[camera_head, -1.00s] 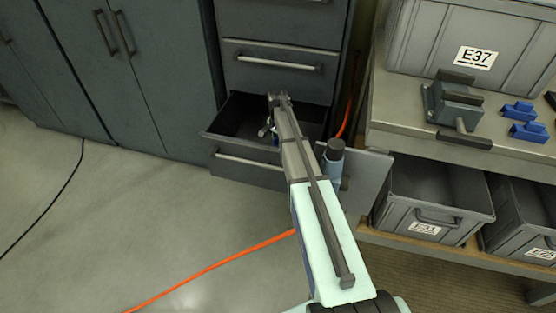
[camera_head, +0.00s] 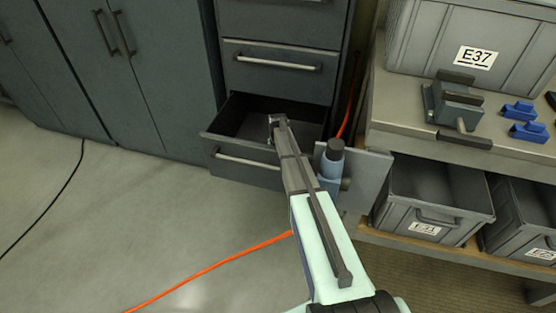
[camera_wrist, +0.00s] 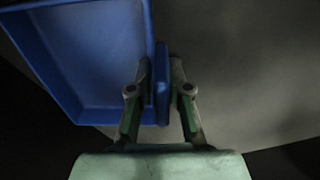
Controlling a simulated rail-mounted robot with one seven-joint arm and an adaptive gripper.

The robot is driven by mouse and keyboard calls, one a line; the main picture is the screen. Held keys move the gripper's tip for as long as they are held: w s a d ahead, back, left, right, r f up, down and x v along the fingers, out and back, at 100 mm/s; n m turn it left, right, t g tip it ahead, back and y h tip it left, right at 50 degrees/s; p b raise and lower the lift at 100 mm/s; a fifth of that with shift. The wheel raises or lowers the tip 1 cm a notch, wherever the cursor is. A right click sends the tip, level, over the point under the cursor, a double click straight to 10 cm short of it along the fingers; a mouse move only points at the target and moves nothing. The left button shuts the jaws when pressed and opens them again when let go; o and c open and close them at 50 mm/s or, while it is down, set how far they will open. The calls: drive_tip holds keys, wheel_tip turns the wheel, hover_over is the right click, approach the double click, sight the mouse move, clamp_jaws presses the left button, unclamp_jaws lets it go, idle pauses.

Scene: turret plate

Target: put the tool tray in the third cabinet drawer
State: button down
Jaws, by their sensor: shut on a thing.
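The tool tray (camera_wrist: 95,50) is blue and shallow, with raised walls, at the upper left of the wrist view. My gripper (camera_wrist: 161,72) is shut on its right-hand wall, with one finger on each side. The open drawer (camera_head: 240,162) of the dark grey cabinet is pulled out in the head view, and its visible inside looks empty. How high the tray is above the drawer floor I cannot tell.
A closed drawer (camera_head: 275,65) sits above the open one. A blue-grey bottle-like object (camera_head: 332,165) and a grey panel (camera_head: 365,180) stand right of my arm. The workbench (camera_head: 400,110) and grey bins are farther right. An orange cable (camera_head: 215,265) crosses the free floor.

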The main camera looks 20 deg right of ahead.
drive_tip(key=c, duration=1.1)
unclamp_jaws()
wheel_tip(320, 180, up, 12)
drive_tip(key=shift+r, duration=0.1)
